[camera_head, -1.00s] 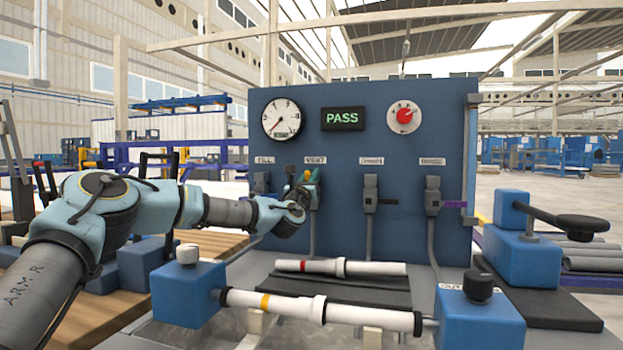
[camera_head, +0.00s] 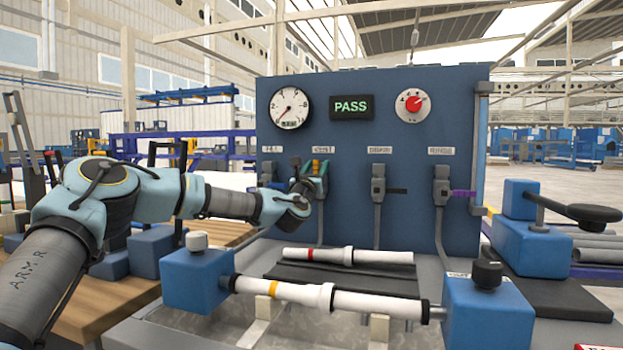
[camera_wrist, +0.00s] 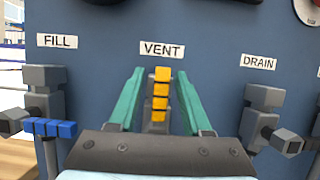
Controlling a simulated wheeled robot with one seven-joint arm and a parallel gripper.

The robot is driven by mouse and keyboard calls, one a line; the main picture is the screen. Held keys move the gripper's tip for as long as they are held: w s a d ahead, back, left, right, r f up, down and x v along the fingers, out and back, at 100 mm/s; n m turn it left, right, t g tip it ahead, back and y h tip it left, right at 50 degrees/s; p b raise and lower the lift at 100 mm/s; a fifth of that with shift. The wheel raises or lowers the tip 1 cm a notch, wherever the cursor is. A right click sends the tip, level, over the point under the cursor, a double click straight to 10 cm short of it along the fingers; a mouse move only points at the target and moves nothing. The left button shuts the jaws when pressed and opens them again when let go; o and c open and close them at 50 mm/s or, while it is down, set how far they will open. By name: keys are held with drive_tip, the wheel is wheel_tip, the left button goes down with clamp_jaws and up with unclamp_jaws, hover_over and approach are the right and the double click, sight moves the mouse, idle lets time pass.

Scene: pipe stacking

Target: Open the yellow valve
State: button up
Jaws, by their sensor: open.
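The yellow valve handle (camera_wrist: 161,95) is a segmented yellow bar on the valve under the VENT label. In the wrist view it stands upright. My gripper (camera_wrist: 160,75) is open, with one teal finger on each side of the handle and a visible gap on both sides. In the head view my gripper (camera_head: 318,170) is at the VENT valve on the blue panel (camera_head: 345,220). The arm and fingers hide most of that valve there. The lower valve body is hidden behind my gripper in the wrist view.
The FILL valve with its blue horizontal handle (camera_wrist: 50,127) is close on the left. The DRAIN valve (camera_wrist: 262,118) is close on the right. A RINSE valve with a purple handle (camera_head: 463,194) is farther right. White pipes (camera_head: 325,298) lie below, in front of the panel.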

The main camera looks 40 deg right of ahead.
drive_tip(key=b+v, duration=0.1)
drive_tip(key=v, duration=0.8)
